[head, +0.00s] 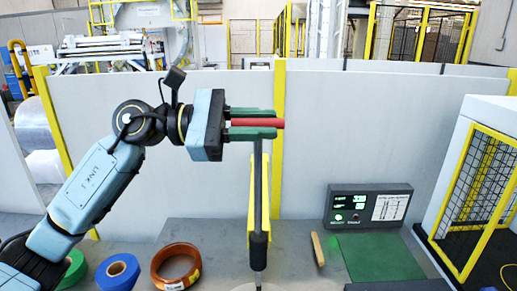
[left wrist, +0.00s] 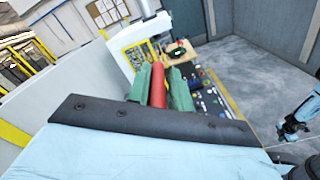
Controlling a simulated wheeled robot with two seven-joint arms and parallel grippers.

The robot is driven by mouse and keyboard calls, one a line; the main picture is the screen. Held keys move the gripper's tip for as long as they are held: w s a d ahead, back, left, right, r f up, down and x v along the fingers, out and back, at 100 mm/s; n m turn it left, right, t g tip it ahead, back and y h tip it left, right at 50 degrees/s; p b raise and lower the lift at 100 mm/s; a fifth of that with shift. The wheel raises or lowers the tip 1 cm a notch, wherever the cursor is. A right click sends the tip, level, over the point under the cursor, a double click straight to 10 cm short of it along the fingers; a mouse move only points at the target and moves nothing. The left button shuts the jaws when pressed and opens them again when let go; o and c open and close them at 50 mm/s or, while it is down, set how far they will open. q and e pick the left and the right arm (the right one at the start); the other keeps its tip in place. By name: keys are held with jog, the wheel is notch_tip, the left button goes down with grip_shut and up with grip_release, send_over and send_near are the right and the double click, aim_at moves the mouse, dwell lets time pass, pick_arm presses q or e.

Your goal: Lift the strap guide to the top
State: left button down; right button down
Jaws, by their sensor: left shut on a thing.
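My left gripper (head: 262,123) reaches in from the left at about the height of the top of the post. Its green fingers are shut on the red handle of the strap guide (head: 272,122), which lies level and sticks out a little past the fingertips. A slim dark upright post (head: 258,185) stands right below the handle. The fingers hide how handle and post meet. In the left wrist view the red handle (left wrist: 157,84) lies between the green fingers (left wrist: 164,92).
A copper-coloured coil (head: 158,265), a blue roll (head: 118,270) and a green roll (head: 72,268) are at the lower left. A wooden-handled tool (head: 318,249), a green mat (head: 378,257) and a control box (head: 368,206) are on the right. A grey partition (head: 340,130) stands behind.

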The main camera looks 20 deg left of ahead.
pick_arm(q)
jog(key=shift+a+r, duration=0.15)
jog(key=shift+r, duration=0.85)
jog(key=c, duration=1.7)
grip_release()
jog(key=shift+w, duration=0.1)
jog(key=o, duration=0.3)
jog(key=shift+w+f, duration=0.1)
jog(key=shift+w, duration=0.05)
jog(key=shift+o, duration=0.2)
jog(key=shift+f, duration=0.1)
